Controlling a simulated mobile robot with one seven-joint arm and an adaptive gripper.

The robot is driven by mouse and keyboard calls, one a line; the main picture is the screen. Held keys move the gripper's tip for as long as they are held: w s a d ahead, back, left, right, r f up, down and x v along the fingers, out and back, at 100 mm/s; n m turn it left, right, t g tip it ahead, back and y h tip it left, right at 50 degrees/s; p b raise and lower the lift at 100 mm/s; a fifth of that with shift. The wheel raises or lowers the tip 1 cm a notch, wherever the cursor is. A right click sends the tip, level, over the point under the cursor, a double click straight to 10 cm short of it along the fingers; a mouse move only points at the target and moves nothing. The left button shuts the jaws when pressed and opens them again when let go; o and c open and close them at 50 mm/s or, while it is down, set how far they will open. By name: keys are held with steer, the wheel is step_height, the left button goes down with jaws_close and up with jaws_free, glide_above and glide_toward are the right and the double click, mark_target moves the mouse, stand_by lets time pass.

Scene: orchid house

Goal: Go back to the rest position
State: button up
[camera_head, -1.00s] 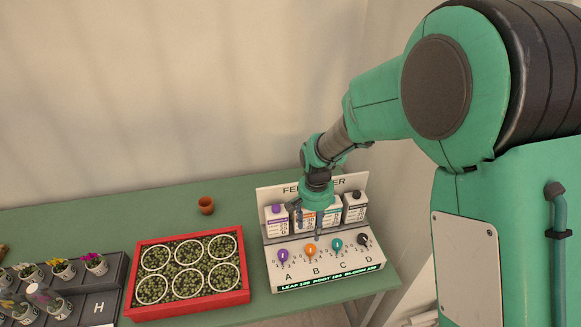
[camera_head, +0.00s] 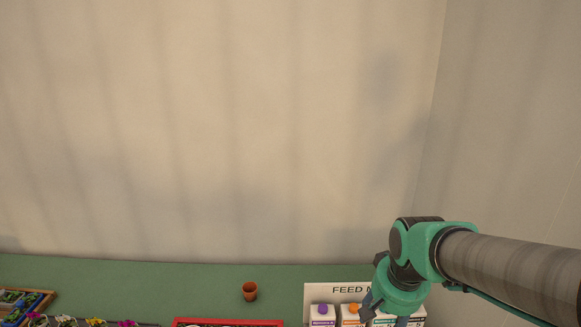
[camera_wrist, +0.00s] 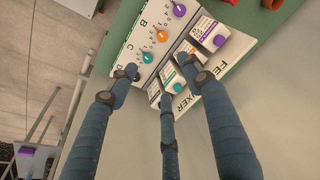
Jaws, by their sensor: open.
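My gripper (camera_wrist: 163,80) shows in the wrist view as three blue fingers, spread apart with nothing held between them. Beyond the fingertips is the feed mixer (camera_wrist: 139,33), a white panel with purple, orange and teal knobs and small bottles behind them. In the head view my gripper's wrist is in front of the feed mixer (camera_head: 314,291) at the lower right. The fingertips are cut off by the bottom edge there. Bottles with purple and orange caps stand left of the gripper. The mixer's knobs are out of the head view.
A green table (camera_head: 130,277) runs along the wall. A small terracotta pot (camera_head: 250,291) stands left of the mixer. The top of a red tray (camera_head: 228,323) shows at the bottom edge. Potted flowers (camera_head: 95,322) are at lower left.

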steer(key=s+r+n+t, duration=0.1)
steer(key=s+r, duration=0.3)
steer(key=s, duration=0.3)
steer(key=s+r+n+t, duration=0.1)
steer(key=s+r, duration=0.4)
steer(key=s, duration=0.2)
steer(key=shift+s+n+t+b, duration=0.3)
steer(key=shift+s+t, duration=0.05)
steer(key=shift+t, duration=0.05)
steer(key=shift+w+d, duration=0.15)
stand_by(1.5)
